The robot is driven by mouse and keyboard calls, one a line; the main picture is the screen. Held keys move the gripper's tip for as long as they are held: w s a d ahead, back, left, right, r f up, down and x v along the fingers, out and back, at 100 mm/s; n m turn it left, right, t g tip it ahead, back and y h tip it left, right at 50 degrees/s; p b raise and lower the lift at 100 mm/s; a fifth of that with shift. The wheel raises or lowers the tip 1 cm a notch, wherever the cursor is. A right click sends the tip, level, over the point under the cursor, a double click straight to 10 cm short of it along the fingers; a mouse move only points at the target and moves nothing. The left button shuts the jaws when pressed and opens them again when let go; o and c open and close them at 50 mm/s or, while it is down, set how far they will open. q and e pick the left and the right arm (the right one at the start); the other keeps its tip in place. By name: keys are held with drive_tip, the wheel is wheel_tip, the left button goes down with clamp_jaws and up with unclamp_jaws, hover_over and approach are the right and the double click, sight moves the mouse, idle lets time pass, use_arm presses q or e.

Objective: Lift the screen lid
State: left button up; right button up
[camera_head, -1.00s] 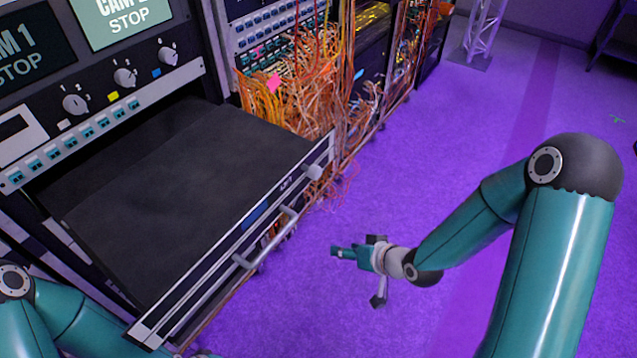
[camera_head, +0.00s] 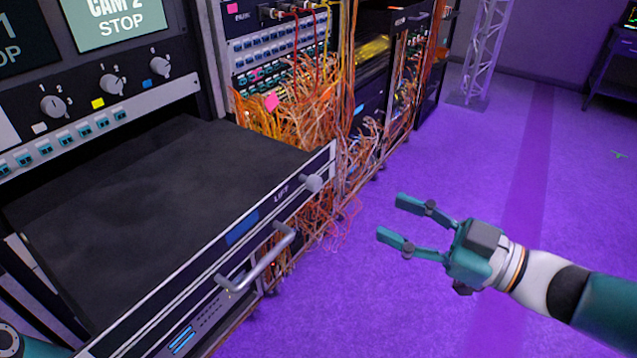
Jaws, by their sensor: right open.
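The screen lid (camera_head: 150,200) is a flat dark panel on a drawer pulled out of the rack, and it lies flat. The drawer's front edge carries the word LIFT, a blue label and a round grey knob (camera_head: 314,183) at its right end. A grey bar handle (camera_head: 262,265) sits below on the front. My right gripper (camera_head: 388,217) is open and empty, to the right of the knob and apart from it, with its fingers pointing left. My left gripper is not in view.
The rack with CAM screens and switches (camera_head: 110,85) stands behind the drawer. Tangled orange cables (camera_head: 300,110) hang beside the knob and reach down toward the floor. A truss tower (camera_head: 485,50) stands at the back.

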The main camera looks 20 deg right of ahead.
sight(319, 184)
drive_tip(key=x, duration=1.4)
drive_tip(key=shift+w+a, duration=0.2)
drive_tip(key=shift+w, duration=0.05)
clamp_jaws()
